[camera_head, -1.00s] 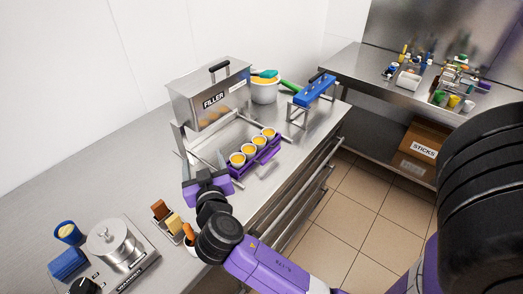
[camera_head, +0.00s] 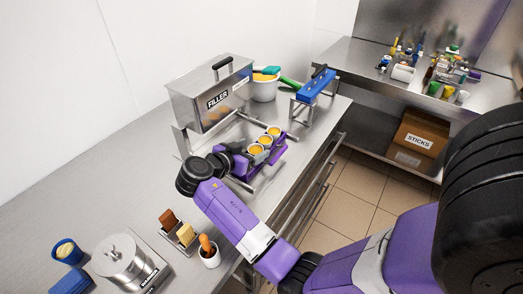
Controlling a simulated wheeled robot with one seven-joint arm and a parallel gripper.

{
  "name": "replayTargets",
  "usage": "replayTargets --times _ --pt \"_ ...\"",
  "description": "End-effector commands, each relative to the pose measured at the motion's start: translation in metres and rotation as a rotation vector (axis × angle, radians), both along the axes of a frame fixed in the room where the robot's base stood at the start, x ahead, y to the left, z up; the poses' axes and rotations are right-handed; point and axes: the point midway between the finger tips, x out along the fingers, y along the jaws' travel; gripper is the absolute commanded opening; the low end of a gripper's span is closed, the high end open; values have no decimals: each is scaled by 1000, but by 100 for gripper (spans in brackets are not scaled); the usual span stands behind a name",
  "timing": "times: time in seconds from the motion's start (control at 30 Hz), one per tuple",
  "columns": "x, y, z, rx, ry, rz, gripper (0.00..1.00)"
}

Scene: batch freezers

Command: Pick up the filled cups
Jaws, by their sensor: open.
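The filled cups (camera_head: 265,140) are white with yellow-orange tops and stand in a row in a purple holder (camera_head: 271,155) on the steel counter, in front of the box marked FILLER. Three tops show clearly. The near-left end of the row is partly hidden by my arm. My gripper (camera_head: 240,163) is at that near-left end, close beside the holder. It is open. Its fingertips are mostly hidden, and I cannot tell whether it touches the holder or a cup.
The FILLER box (camera_head: 213,94) stands behind the cups. A blue-topped stand (camera_head: 316,84) and a white tub (camera_head: 264,88) are further back. A steel pot (camera_head: 124,262) and a pot with a brown-handled tool (camera_head: 209,252) stand near left. A STICKS box (camera_head: 419,139) sits on the right shelf.

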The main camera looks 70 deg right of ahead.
Motion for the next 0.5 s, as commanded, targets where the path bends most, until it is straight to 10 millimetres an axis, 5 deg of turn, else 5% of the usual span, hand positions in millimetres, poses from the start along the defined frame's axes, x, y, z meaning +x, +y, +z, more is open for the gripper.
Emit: replayTargets --times 0.5 --pt "-12 -47 -21 0 1 4 72"
